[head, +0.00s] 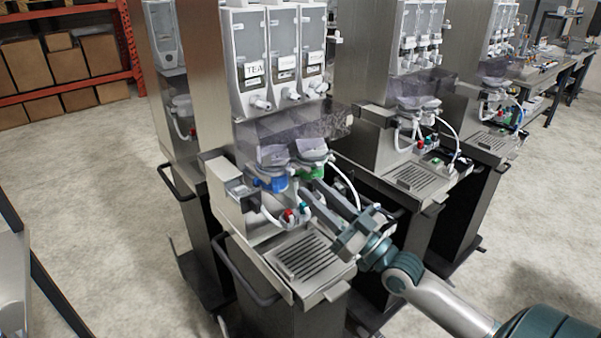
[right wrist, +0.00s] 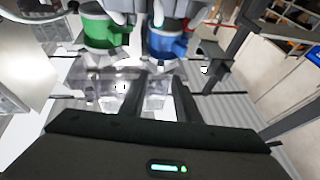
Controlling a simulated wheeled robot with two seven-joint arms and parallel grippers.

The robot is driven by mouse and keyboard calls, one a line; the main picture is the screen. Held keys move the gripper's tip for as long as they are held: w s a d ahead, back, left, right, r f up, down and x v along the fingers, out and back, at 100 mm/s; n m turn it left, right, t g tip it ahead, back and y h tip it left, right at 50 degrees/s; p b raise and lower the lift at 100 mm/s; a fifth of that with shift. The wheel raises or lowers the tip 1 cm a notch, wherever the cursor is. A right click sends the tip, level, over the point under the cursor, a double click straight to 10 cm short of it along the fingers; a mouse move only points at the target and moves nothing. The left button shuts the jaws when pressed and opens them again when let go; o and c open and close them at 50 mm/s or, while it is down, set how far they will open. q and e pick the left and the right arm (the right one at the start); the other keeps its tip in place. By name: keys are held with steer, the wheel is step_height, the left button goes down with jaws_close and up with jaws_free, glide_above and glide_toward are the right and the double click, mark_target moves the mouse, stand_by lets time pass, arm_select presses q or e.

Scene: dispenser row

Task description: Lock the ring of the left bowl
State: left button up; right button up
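The left bowl (head: 272,156) is clear and sits over a blue ring (head: 268,183) on the front dispenser. The blue ring also shows in the right wrist view (right wrist: 168,43). The right bowl (head: 311,150) stands beside it over a green ring (head: 311,172), which shows in the right wrist view (right wrist: 103,33). My right gripper (head: 309,188) is open and empty. Its fingers point at the dispenser from the front right, just below and in front of the rings, with no clear contact. Whether the blue ring is locked cannot be told. My left gripper is out of view.
A slotted drip tray (head: 303,256) lies below the rings. Small red and teal-topped taps (head: 291,214) and a white hose (head: 345,182) are close to my gripper. Clear canisters (head: 284,60) hang above. Another dispenser (head: 410,150) stands to the right.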

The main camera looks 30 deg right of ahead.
mark_target(293, 172)
steer(key=shift+p+x, duration=0.9)
steer(key=shift+x, duration=1.7)
jaws_close()
